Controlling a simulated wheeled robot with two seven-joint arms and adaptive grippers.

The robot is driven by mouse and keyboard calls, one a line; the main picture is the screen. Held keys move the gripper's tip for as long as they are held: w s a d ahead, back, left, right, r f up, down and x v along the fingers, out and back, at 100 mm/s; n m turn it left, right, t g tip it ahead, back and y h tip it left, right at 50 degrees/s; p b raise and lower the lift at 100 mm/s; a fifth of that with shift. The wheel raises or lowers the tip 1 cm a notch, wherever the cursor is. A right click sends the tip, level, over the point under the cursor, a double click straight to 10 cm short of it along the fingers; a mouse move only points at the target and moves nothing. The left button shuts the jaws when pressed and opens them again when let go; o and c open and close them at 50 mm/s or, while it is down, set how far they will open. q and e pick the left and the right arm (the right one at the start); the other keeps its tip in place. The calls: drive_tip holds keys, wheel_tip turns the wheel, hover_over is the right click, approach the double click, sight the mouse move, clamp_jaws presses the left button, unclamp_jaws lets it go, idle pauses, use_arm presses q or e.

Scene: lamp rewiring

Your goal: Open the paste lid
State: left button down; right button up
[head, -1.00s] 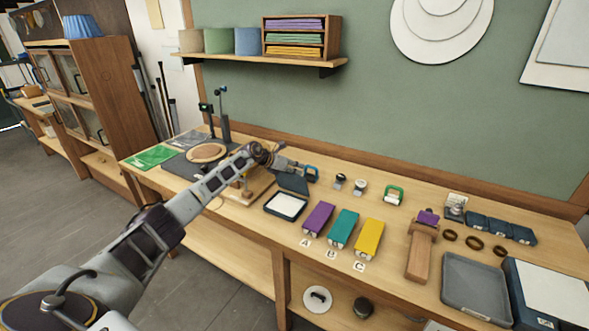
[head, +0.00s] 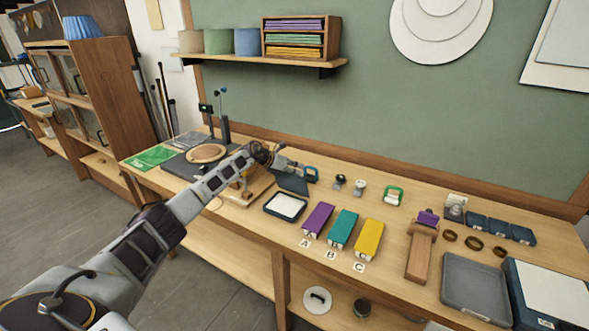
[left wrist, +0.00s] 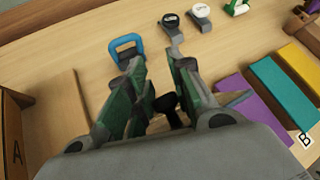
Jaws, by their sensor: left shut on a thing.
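The paste box (head: 270,211) is a shallow dark-rimmed tray with a white inside, on the bench in the head view. Its dark lid (head: 291,184) stands tilted up at the back edge of the box, clear of the white surface. My left gripper (head: 284,164) reaches in from the left, just above and behind the lid. In the left wrist view, its green-padded fingers (left wrist: 163,95) are closed around a dark piece (left wrist: 169,104), which seems to be part of the lid. The fingers and palm hide most of the lid there. My right gripper is not in view.
Purple (head: 318,218), teal (head: 343,228) and yellow (head: 368,238) blocks lie right of the box. A blue-handled tool (head: 311,173) is close beside my left gripper. A wooden stand (head: 246,190) is left of the box. A grey tray (head: 474,285) lies farther right.

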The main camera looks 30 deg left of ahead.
use_arm(q)
drive_tip(key=shift+s+f, duration=0.25)
drive_tip(key=shift+f, duration=0.65)
drive_tip(key=c, duration=1.5)
unclamp_jaws()
drive_tip(key=shift+w, duration=0.1)
drive_tip(key=shift+o, duration=1.1)
drive_tip(key=shift+w+a+f, duration=0.1)
drive_tip(key=shift+w+f, duration=0.05)
drive_tip(key=shift+w, duration=0.25)
drive_tip(key=shift+r+v, duration=0.2)
drive_tip(key=shift+v, duration=1.05)
drive_tip(key=v, duration=0.9)
drive_tip(key=shift+r, duration=0.2)
drive_tip(key=shift+s+a, duration=0.15)
